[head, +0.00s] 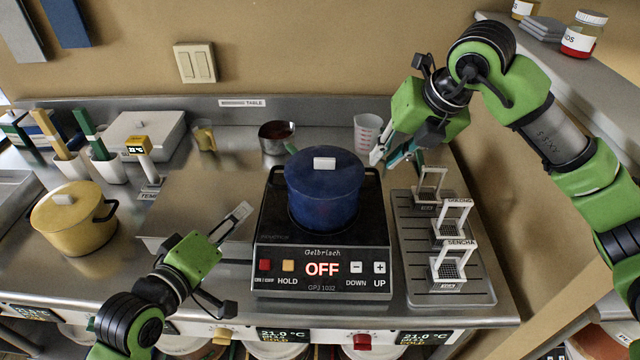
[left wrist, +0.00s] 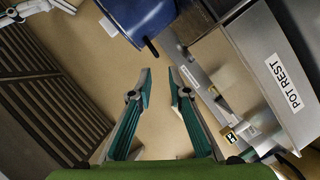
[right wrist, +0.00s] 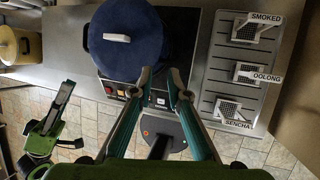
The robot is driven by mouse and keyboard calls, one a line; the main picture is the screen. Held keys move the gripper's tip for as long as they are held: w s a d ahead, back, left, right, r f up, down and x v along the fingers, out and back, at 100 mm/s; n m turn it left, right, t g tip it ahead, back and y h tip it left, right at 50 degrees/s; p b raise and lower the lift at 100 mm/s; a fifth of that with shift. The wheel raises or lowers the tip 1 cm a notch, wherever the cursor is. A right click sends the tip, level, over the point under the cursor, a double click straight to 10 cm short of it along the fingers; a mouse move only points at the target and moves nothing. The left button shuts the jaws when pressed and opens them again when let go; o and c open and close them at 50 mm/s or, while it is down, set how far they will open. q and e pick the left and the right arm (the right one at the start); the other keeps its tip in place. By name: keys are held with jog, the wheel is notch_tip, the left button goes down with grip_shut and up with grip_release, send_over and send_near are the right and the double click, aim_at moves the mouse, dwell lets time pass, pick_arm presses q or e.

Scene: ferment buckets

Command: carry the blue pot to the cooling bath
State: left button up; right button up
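The blue pot (head: 322,195), with its lid and white knob on, stands upright on the black induction cooker (head: 320,258), whose display reads OFF. It also shows in the left wrist view (left wrist: 138,16) and right wrist view (right wrist: 128,48). My left gripper (head: 240,250) is open and empty, to the left of the cooker and apart from the pot. My right gripper (head: 385,152) is open and empty, beyond the pot's right side; whether it touches cannot be told. I cannot identify the cooling bath in these views.
A metal pot rest (left wrist: 275,75) lies left of the cooker. A yellow pot (head: 75,220) stands further left. A rack with several labelled tea holders (head: 450,260) is right of the cooker. A saucepan (head: 277,135) and measuring cup (head: 367,133) stand behind.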

aim_at(271, 179)
pick_arm(q)
jog(key=shift+w+r, duration=0.15)
jog(key=shift+r, duration=0.25)
pick_arm(e)
jog(key=d, duration=0.1)
jog(key=d+h, duration=0.1)
jog(key=d+r, duration=0.1)
jog(key=shift+w+m, duration=0.3)
jog(key=shift+w, duration=0.05)
pick_arm(q)
jog(key=shift+w, duration=0.1)
pick_arm(e)
jog(key=shift+f, duration=0.15)
